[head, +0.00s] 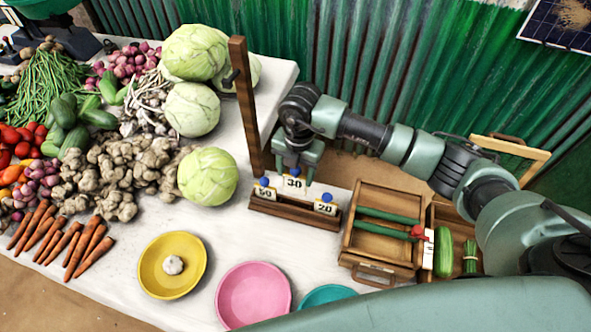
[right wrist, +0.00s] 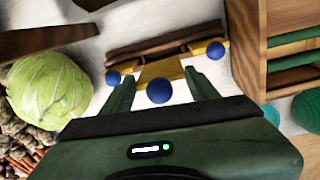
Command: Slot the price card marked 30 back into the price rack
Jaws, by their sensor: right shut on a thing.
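The price card marked 30 (head: 294,184) is white with black digits and a blue knob on top. My right gripper (head: 295,172) is shut on it and holds it upright at the middle of the wooden price rack (head: 280,211). In the right wrist view the card's blue knob (right wrist: 160,91) shows between the fingers, with the rack (right wrist: 150,45) just beyond. I cannot tell whether the card's lower edge is in the slot. A card marked 20 (head: 326,207) stands at the rack's right end, another card (head: 264,192) at its left. My left gripper is not in view.
A wooden post (head: 246,105) rises just left of the rack. A wooden drawer box (head: 382,225) with green rods stands to the right. A cabbage (head: 208,177) lies left, and yellow (head: 150,270) and pink (head: 253,292) plates lie in front.

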